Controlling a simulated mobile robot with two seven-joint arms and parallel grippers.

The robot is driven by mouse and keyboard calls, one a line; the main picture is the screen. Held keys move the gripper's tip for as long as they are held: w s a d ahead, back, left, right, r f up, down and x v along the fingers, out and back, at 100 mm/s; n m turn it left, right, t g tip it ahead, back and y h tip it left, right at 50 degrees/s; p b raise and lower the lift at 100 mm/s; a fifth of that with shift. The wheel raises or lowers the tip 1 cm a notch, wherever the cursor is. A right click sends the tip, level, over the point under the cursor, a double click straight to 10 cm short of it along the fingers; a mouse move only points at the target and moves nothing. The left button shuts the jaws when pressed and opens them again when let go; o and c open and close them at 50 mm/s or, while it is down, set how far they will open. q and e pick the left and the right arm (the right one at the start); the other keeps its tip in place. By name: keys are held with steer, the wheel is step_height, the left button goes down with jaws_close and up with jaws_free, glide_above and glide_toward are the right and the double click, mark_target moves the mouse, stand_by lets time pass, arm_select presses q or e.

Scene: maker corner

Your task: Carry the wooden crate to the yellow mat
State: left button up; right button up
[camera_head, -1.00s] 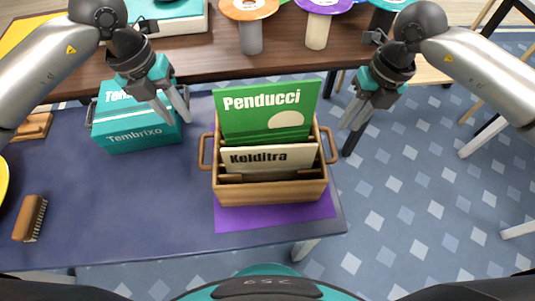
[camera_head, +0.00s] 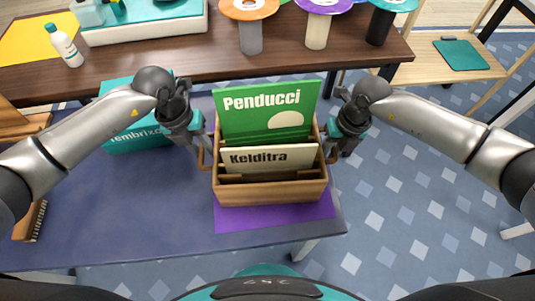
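The wooden crate (camera_head: 270,193) stands upright on a purple mat (camera_head: 275,219) on the blue table. It holds a green "Penducci" sleeve (camera_head: 262,110) and a cream "Kelditra" sleeve (camera_head: 268,158). My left gripper (camera_head: 203,147) is at the crate's left handle, its fingers looking apart; whether they touch the handle is unclear. My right gripper (camera_head: 328,150) is at the right handle, which it mostly hides; its fingers are too covered to judge. The yellow mat (camera_head: 32,42) lies at the back left, on the brown table.
A teal "Tembrixo" box (camera_head: 127,140) stands behind my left forearm. Coloured spools on stands (camera_head: 250,35) line the brown table (camera_head: 170,62). The front of the blue table (camera_head: 130,225) is clear.

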arm_select(q)
jaws_close()
arm_select(e)
jaws_close()
arm_select(q)
steer(key=shift+w+r, duration=0.1)
arm_select(e)
steer(key=shift+w+r, duration=0.1)
stand_by(1.0)
